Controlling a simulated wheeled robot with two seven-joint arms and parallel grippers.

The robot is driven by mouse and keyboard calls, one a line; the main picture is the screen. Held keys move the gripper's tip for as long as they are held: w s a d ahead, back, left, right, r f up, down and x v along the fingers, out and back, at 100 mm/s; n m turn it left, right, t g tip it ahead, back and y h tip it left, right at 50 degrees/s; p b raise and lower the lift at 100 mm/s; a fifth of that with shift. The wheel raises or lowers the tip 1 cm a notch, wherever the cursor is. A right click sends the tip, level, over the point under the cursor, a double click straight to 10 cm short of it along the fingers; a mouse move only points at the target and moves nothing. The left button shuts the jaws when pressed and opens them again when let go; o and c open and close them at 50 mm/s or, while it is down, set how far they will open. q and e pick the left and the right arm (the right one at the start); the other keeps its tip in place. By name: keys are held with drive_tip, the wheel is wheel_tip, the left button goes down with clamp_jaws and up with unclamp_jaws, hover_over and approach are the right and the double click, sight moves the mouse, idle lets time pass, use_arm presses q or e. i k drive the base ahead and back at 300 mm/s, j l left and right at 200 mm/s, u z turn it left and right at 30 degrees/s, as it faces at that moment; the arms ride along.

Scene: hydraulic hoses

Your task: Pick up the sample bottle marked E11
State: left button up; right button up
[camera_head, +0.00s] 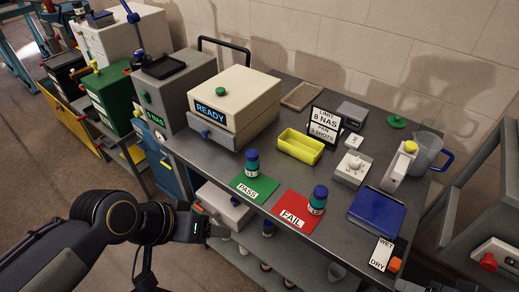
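A teal bottle with a blue cap (252,163) stands upright at the green PASS mat (263,187). A similar bottle (318,201) stands upright at the red FAIL mat (290,203). Their small labels are too small to read, so I cannot tell which is E11. Several more bottles (267,228) show partly on the shelf below, under the table edge. My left gripper (219,231) is in front of the table's front edge, lower left of the mats, apart from both upper bottles. Its fingers are too small and dark to judge. My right gripper is not in view.
The grey table (215,157) holds a cream machine reading READY (245,98), a yellow tray (282,145), a limit sign (325,122), a white device (352,170), a blue pad (377,212), a WET/DRY card (381,254) and a jug (427,152). Cabinets stand left.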

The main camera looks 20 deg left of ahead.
sight(252, 168)
drive_tip(key=i+j, duration=0.15)
drive_tip(key=j, duration=0.3)
drive_tip(key=i+j, duration=0.1)
drive_tip(key=j, duration=0.4)
drive_tip(key=i+j+z, duration=0.1)
drive_tip(key=j, duration=0.35)
drive_tip(key=i+j, duration=0.2)
drive_tip(key=j, duration=0.25)
drive_tip(key=i+j, duration=0.1)
drive_tip(key=j, duration=0.4)
